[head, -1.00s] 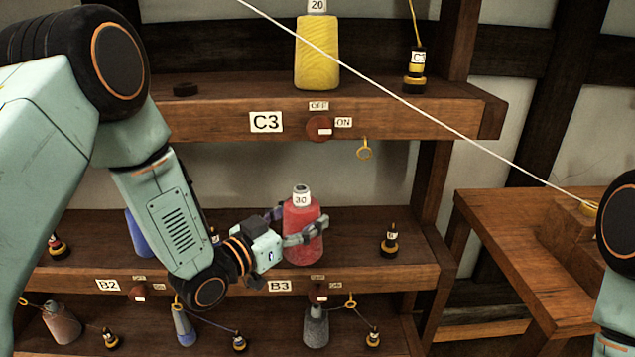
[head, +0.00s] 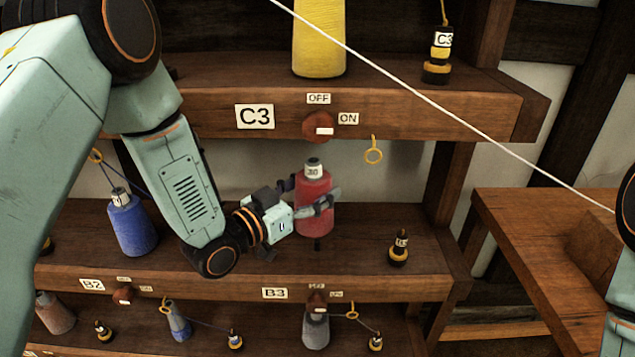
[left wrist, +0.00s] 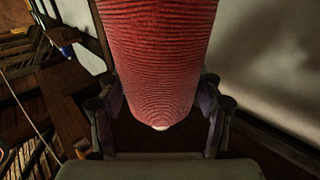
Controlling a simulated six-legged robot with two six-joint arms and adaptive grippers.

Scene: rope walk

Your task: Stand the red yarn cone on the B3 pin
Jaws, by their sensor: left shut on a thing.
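The red yarn cone (head: 314,212), with a white top marked 30, is upright in the middle shelf bay above the B3 label (head: 274,293). My left gripper (head: 318,203) is shut on the cone's sides. A short dark pin (head: 317,245) shows just below the cone's base, above the shelf board; whether the cone touches it I cannot tell. In the left wrist view the red cone (left wrist: 157,60) fills the space between the fingers, with a small pale spot at its lower end. My right gripper is out of view; only part of that arm shows at the right edge.
A blue cone (head: 131,225) stands left on the same shelf, and a small black-and-yellow spool (head: 399,248) stands right. The C3 shelf edge (head: 430,122) runs overhead with a hanging yellow ring (head: 373,150). A white rope (head: 450,115) crosses in front.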

